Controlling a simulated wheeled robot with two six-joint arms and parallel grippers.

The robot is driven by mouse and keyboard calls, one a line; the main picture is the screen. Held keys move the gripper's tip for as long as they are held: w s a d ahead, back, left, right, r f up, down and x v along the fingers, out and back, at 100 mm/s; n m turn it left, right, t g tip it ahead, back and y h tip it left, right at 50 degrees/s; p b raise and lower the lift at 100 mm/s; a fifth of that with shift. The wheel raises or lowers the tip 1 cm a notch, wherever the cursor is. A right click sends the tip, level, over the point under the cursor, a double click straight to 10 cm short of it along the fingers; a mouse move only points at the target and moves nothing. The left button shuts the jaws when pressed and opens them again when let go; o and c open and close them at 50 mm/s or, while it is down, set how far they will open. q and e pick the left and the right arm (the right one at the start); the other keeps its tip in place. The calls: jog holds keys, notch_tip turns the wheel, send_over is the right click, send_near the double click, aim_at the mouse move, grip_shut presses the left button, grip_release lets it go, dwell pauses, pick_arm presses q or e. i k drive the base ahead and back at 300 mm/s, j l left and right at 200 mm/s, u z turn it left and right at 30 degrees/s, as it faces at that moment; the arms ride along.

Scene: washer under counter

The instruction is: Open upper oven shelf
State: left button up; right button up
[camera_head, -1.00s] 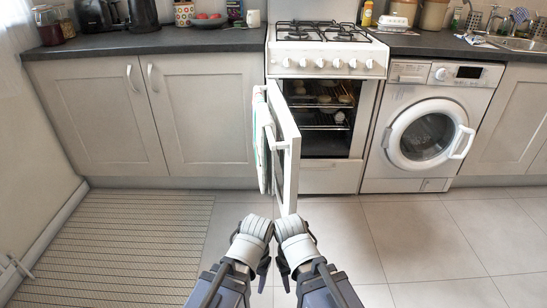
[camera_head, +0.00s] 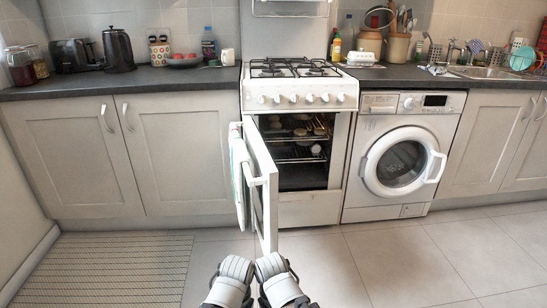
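A white oven (camera_head: 310,208) with a gas hob stands between the cupboards and the washing machine. Its door (camera_head: 262,190) is swung open to the left, hinged on the left side, with a towel (camera_head: 238,170) over its handle. Inside, an upper shelf (camera_head: 290,133) and a lower shelf (camera_head: 298,159) carry several small items; both look pushed in. My two arms show at the bottom centre, below and in front of the oven door. Both gripper fingers are out of the picture or hidden, and neither arm touches the oven.
A washing machine (camera_head: 402,158) stands right of the oven. A striped mat (camera_head: 105,270) lies on the floor at the left. The dark worktop (camera_head: 150,78) holds a kettle, a toaster and jars. The tiled floor in front of the oven and washer is clear.

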aim_at(327, 136)
jog(key=i+l, duration=0.55)
jog(key=l, duration=0.3)
jog(key=i+l, duration=0.55)
jog(key=l, duration=0.25)
jog(key=i+l, duration=0.6)
jog(key=l, duration=0.25)
jog(key=j+u, duration=0.05)
